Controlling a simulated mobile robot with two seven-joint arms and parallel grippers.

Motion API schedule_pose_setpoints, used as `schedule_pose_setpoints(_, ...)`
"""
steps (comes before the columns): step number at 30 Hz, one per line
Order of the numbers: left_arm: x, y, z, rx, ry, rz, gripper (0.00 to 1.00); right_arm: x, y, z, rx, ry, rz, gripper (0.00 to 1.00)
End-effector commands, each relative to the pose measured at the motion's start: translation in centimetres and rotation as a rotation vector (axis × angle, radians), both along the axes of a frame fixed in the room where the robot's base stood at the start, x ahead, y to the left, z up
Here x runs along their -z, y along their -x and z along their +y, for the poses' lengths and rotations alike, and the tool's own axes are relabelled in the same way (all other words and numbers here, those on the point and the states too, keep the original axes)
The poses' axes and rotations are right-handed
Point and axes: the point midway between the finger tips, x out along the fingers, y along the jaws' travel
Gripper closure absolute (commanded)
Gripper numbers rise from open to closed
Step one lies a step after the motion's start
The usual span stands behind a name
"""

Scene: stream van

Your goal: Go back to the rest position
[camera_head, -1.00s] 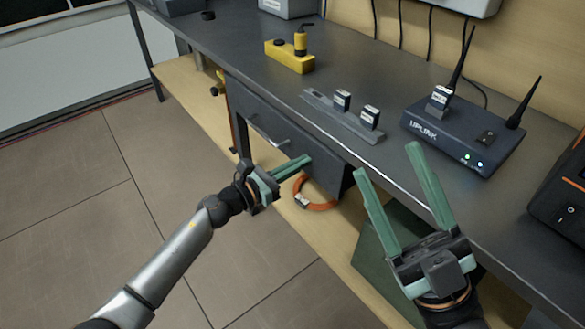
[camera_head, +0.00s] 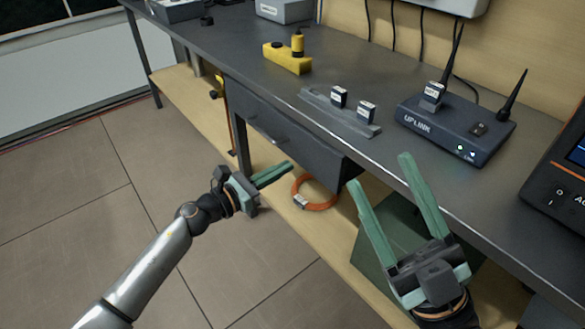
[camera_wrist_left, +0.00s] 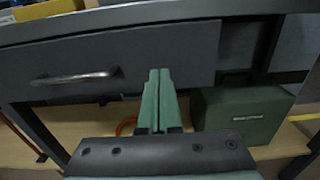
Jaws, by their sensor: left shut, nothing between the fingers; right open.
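My left gripper (camera_head: 270,175) is shut and empty, in front of the desk beside the drawer (camera_head: 285,138). In the left wrist view its two green fingers (camera_wrist_left: 157,100) lie together, pointing toward the drawer front (camera_wrist_left: 120,60) with its metal handle. My right gripper (camera_head: 378,172) is open and empty, its green fingers spread and pointing up at the desk's front edge, lower right of the drawer.
On the dark desk (camera_head: 230,45) stand a router (camera_head: 455,130) with antennas, a grey rack (camera_head: 345,117) with two small modules, and a yellow block (camera_head: 287,58). An orange cable coil (camera_head: 315,195) and a green box (camera_head: 400,240) are on the lower shelf. Floor at left is clear.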

Motion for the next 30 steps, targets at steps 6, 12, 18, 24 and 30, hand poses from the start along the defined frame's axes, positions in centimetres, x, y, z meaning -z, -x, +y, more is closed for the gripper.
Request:
schedule_pose_setpoints(6,0.1,3.0,4.5,-0.001,-0.004,0.005,1.0,-1.1,0.1,0.0,0.006,0.015,-0.012,0.39)
schedule_pose_setpoints(12,0.1,4.6,6.7,-0.001,-0.003,0.004,1.0,-1.2,0.2,0.0,0.008,0.016,-0.02,0.39)
schedule_pose_setpoints(18,0.1,5.0,7.4,0.001,-0.003,0.003,1.0,-1.3,0.2,0.0,0.009,0.018,-0.021,0.39)
schedule_pose_setpoints(24,-0.6,6.3,6.7,0.015,0.091,0.071,1.0,-1.3,0.0,-0.2,0.017,0.012,-0.019,0.39)
schedule_pose_setpoints(30,-6.2,12.8,5.6,0.119,0.62,0.466,1.0,-1.3,0.1,-0.1,0.014,0.013,-0.018,0.39)
